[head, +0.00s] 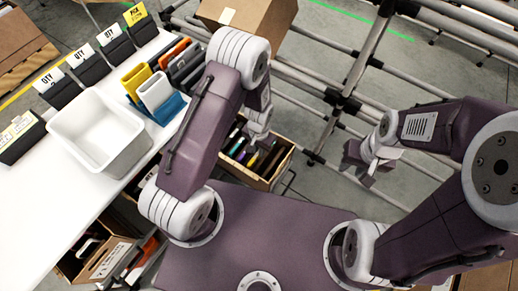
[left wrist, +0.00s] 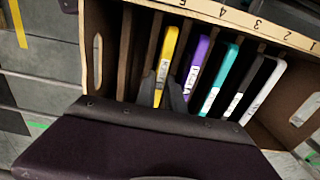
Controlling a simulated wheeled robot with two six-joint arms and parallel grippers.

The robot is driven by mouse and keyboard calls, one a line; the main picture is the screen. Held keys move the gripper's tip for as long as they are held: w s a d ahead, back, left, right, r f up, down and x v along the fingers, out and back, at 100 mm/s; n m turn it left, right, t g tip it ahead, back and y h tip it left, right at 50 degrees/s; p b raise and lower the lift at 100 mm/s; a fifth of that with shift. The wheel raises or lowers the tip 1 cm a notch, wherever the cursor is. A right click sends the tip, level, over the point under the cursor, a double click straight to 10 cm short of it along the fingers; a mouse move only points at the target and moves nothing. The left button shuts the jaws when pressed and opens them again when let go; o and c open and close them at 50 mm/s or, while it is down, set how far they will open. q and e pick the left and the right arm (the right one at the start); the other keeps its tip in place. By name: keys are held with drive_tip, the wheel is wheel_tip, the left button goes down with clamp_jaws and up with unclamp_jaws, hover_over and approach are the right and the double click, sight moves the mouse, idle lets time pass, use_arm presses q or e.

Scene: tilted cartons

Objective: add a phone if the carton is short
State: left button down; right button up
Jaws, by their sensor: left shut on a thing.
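An open brown carton (head: 282,166) with slots stands beside the table in the head view, below my left gripper (head: 258,135). In the left wrist view the carton's numbered rim (left wrist: 240,20) runs along the top. Its slots hold a yellow phone (left wrist: 167,55), a purple phone (left wrist: 198,60), a teal phone (left wrist: 220,72), a black-and-white phone (left wrist: 243,85) and a white phone (left wrist: 266,88). The slot space left of the yellow phone looks empty. My left gripper (left wrist: 165,95) is shut on the yellow phone, which is down among the dividers. My right gripper (head: 368,168) is away to the right; its fingers are unclear.
A white table (head: 40,205) at left bears an empty-looking white bin (head: 72,125), coloured holders (head: 150,92) and dark holders with QTY tags (head: 92,68). Another carton (head: 105,262) is low below the table. A cardboard box (head: 270,18) and metal rails (head: 365,60) are at the back.

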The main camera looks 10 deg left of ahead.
idle(0.4)
use_arm(q)
drive_tip(key=c, duration=1.3)
unclamp_jaws()
drive_tip(key=shift+c, duration=0.2)
wheel_tip(320, 180, up, 8)
drive_tip(key=p, duration=0.3)
drive_tip(key=shift+r, duration=0.5)
